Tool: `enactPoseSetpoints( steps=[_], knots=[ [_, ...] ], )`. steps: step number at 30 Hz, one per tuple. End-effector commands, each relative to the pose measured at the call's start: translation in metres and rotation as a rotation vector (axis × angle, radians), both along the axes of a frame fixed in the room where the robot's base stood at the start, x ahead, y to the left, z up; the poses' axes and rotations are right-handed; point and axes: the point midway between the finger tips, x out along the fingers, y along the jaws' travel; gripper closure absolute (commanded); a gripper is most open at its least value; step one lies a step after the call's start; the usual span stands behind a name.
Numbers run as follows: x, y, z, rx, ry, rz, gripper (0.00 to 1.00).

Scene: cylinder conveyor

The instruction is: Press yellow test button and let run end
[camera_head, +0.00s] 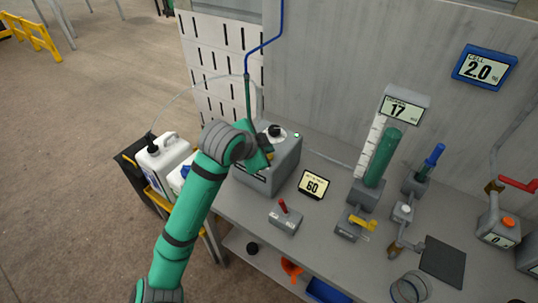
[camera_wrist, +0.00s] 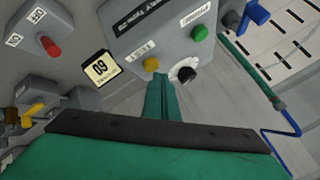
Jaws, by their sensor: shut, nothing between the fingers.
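The yellow test button (camera_wrist: 152,64) is on the front of a grey box (camera_wrist: 165,30) in the wrist view. My gripper (camera_wrist: 158,76) is shut and empty, with its green fingertips at the lower edge of the button. I cannot tell whether they touch it or whether the button is pushed in. In the head view my gripper (camera_head: 266,162) is at the front of the grey box (camera_head: 287,160), and my arm hides the button there. A green button or lamp (camera_wrist: 200,33) and a black knob (camera_wrist: 187,74) are on the same box face.
A small display (camera_head: 313,185) reads 60 beside the box. A red-lever switch box (camera_head: 285,217) stands in front of it. A column with a green cylinder (camera_head: 383,157) and a display reading 17 (camera_head: 404,108) stand right. A wall display (camera_head: 484,68) reads 2.0. White jugs (camera_head: 163,155) are left.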

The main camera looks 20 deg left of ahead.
Motion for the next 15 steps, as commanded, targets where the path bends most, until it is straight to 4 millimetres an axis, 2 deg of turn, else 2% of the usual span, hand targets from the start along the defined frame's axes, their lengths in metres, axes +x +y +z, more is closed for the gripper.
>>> enactPoseSetpoints(
  steps=[5,15],
  knots=[
    [-0.0004,0.0006,0.0069,-0.001,-0.001,-0.001,1.00],
    [-0.0004,0.0006,0.0081,0.000,-0.001,0.000,1.00]
  ],
)
